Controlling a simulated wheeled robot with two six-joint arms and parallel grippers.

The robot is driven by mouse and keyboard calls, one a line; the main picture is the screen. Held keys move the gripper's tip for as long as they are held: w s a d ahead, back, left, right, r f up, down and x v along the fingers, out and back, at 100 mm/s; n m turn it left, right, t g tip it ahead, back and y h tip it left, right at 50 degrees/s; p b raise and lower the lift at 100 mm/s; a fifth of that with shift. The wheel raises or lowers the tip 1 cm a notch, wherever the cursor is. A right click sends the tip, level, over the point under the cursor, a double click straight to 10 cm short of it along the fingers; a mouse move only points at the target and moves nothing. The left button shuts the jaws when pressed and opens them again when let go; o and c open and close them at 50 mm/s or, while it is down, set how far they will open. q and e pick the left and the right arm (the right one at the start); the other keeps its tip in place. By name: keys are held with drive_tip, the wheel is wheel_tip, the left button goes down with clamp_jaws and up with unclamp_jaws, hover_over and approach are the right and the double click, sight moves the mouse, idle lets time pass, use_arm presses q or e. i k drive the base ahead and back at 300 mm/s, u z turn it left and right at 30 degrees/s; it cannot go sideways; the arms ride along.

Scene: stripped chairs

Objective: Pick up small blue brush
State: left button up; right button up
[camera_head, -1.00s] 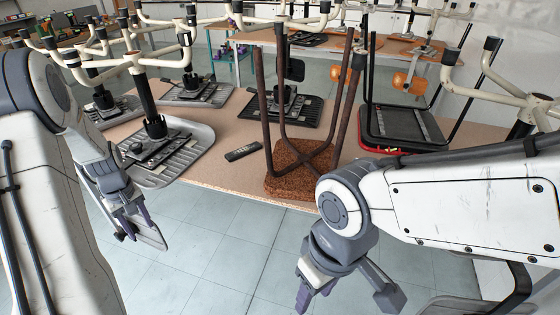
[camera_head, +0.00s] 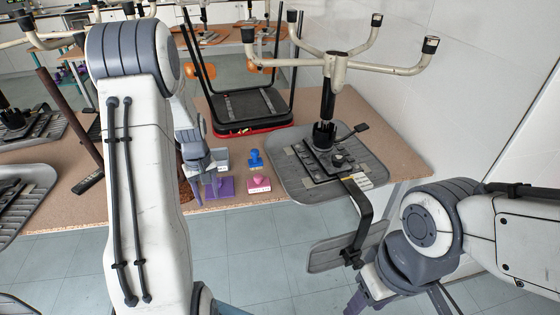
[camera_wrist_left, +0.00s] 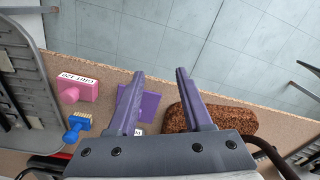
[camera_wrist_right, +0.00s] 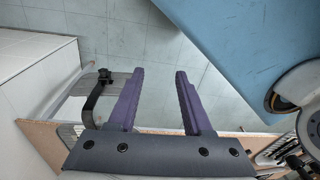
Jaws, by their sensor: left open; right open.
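The small blue brush (camera_head: 255,158) lies on the table edge area, left of an upturned grey chair. In the left wrist view the blue brush (camera_wrist_left: 77,124) has pale bristles and lies left of the jaws. My left gripper (camera_head: 203,184) is open and empty, left of the brush and apart from it. It also shows in the left wrist view (camera_wrist_left: 160,100), its fingers over a purple item and the table edge. My right gripper (camera_wrist_right: 160,98) is open and empty, low in front of the table's right end.
A pink block with a white label (camera_head: 260,184) and a purple flat item (camera_head: 220,188) lie near the brush. Upturned chairs stand around, including a grey one (camera_head: 300,185) and a black-red one (camera_head: 250,108).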

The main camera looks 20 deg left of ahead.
sight(256, 163)
drive_tip(key=i, duration=0.95)
